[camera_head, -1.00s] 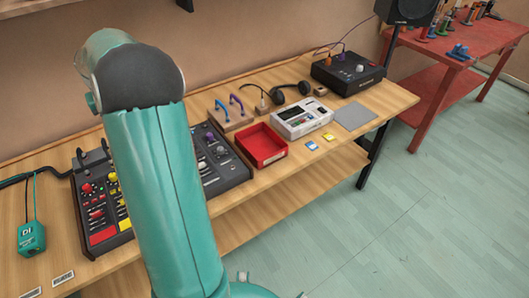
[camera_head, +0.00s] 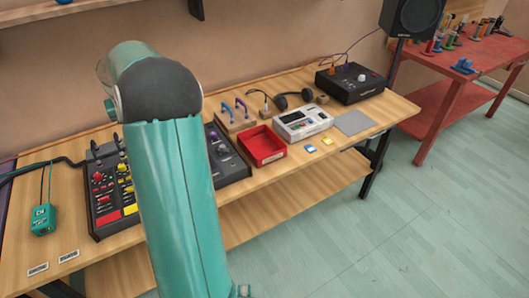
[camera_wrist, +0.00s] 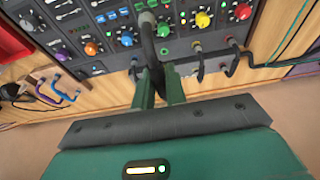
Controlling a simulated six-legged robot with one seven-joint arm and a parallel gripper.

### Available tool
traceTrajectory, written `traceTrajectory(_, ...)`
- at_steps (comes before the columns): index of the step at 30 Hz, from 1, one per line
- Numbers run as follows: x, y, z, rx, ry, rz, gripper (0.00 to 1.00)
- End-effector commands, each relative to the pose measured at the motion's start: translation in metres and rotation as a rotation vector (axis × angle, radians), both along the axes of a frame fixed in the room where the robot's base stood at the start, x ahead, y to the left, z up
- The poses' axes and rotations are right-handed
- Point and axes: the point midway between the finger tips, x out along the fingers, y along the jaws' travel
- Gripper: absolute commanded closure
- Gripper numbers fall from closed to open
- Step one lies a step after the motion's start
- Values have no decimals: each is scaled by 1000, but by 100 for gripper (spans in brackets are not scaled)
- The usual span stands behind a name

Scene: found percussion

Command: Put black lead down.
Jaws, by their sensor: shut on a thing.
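My gripper (camera_wrist: 160,92) shows in the wrist view, its two green fingers shut on a black lead (camera_wrist: 147,30). The lead rises from between the fingers, in front of a grey panel of coloured knobs (camera_wrist: 120,25). I cannot tell whether its ends touch anything. Other short black leads (camera_wrist: 231,60) sit at the panel's edge to the right of my fingers. A wooden rack (camera_head: 236,122) with blue and purple leads stands on the bench; its leads also show in the wrist view (camera_wrist: 62,85). In the head view my arm hides the gripper and the held lead.
On the bench (camera_head: 290,178) are a red tray (camera_head: 262,156), a white device (camera_head: 303,123), a grey pad (camera_head: 356,122), headphones (camera_head: 283,102), a black box (camera_head: 355,85) and a teal DI box (camera_head: 43,222). A red table (camera_head: 455,75) stands at the right.

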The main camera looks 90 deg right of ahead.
Motion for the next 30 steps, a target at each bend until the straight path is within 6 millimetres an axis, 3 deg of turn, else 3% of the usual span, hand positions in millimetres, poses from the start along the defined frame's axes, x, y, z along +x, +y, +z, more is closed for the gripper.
traceTrajectory(5,3,2,-1,1,0,6,100)
traceTrajectory(14,41,68,-24,0,2,135,100)
traceTrajectory(20,76,134,-46,2,3,261,100)
traceTrajectory(30,150,273,-93,1,3,524,100)
